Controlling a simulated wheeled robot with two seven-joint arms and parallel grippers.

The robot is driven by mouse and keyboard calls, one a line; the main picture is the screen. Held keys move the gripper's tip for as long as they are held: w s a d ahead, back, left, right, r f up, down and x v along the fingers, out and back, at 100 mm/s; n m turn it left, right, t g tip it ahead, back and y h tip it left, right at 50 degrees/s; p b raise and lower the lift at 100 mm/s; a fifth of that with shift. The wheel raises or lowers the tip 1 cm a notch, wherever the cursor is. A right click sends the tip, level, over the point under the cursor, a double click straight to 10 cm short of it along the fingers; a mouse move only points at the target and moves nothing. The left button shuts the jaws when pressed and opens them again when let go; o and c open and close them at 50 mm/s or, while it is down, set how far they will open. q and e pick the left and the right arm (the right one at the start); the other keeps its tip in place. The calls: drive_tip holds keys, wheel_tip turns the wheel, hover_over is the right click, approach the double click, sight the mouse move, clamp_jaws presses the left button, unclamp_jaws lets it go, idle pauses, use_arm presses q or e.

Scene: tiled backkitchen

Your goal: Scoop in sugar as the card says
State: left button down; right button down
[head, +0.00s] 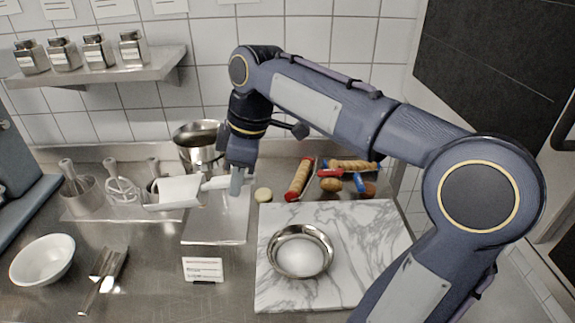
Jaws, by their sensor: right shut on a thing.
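My right gripper (238,182) comes down from above, shut on the handle of a pale scoop (178,191). The scoop extends to the left over the steel counter and the edge of a flat metal plate (215,226). A small card (203,269) stands in front of that plate; its print is too small to read. A metal bowl (329,252) with something white in its bottom sits on a marble board (375,225). A metal pot (197,155) stands behind the scoop; its contents cannot be told. My left gripper is not in view.
A white bowl (42,262) and a metal utensil (107,270) lie at left. Wrapped rolls (299,178) lie behind the board. Jars stand on a wall shelf (110,72). Bare counter shows front centre.

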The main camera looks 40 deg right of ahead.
drive_tip(key=w+a+f+n, duration=0.2)
drive_tip(key=a+n, duration=0.1)
drive_tip(key=w+a+f+n+g, duration=0.1)
drive_tip(key=w+a+f+n, duration=0.1)
drive_tip(key=a+n, duration=0.1)
drive_tip(key=w+a+f+n+g+p, duration=0.1)
drive_tip(key=w+a+f+n, duration=0.2)
drive_tip(key=n, duration=0.1)
drive_tip(key=shift+a, duration=0.4)
drive_tip(key=s+a+f+n+h+p, duration=0.1)
drive_tip(key=s+a+f+n, duration=0.1)
drive_tip(key=a+f+n, duration=1)
drive_tip(key=s+a+f+n+h+p, duration=0.1)
drive_tip(key=s+a+f+n, duration=0.2)
drive_tip(key=a+f+n, duration=0.9)
wheel_tip(320, 180, down, 8)
drive_tip(key=s+a+b, duration=0.1)
drive_tip(key=b, duration=0.3)
drive_tip(key=shift+a+f, duration=0.15)
drive_tip(key=shift+a, duration=0.05)
drive_tip(key=shift+s, duration=0.1)
drive_tip(key=shift+f, duration=0.3)
